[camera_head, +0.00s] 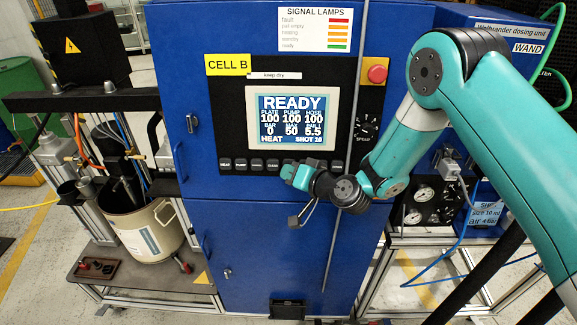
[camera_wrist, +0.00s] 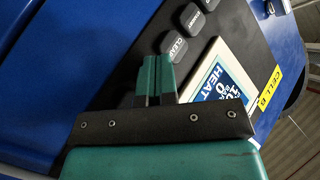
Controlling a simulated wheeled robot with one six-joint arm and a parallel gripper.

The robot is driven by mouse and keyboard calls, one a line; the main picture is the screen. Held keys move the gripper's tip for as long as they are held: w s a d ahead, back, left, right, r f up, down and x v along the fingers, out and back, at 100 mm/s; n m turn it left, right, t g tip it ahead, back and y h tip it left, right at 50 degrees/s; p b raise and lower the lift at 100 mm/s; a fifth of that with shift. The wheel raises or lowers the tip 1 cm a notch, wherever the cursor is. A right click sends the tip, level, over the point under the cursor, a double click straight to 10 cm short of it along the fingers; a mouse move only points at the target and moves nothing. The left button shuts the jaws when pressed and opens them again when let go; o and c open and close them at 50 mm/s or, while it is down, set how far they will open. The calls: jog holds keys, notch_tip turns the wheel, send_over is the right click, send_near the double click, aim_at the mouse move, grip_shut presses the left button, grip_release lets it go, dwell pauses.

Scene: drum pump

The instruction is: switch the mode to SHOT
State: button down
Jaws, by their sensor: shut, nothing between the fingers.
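The control panel's screen (camera_head: 293,117) on the blue cabinet shows READY, with HEAT at lower left and SHOT with a small number at lower right. A row of dark buttons (camera_head: 241,164) runs below it; the lettering is mostly too small to read. My gripper (camera_head: 287,171) is shut and empty in front of the middle of this row and hides part of it. In the wrist view its teal fingertips (camera_wrist: 157,60) are beside the CLEAR button (camera_wrist: 175,45). I cannot tell whether they touch the panel. Part of the screen (camera_wrist: 222,82) shows behind the gripper.
A red stop button (camera_head: 376,74) and a SPEED knob (camera_head: 366,131) are right of the screen. A yellow CELL B label (camera_head: 228,65) is at upper left. A drum (camera_head: 150,235) stands on the left cart; gauges (camera_head: 413,216) are at right.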

jog(key=shift+s+r+b, duration=0.2)
jog(key=shift+s+b, duration=0.1)
jog(key=shift+s, duration=0.45)
jog(key=shift+s, duration=0.1)
jog(key=s+b, duration=0.2)
jog(key=s, duration=0.1)
jog(key=s+r, duration=0.1)
jog(key=shift+s+a+b, duration=0.1)
jog(key=shift+s+b, duration=0.3)
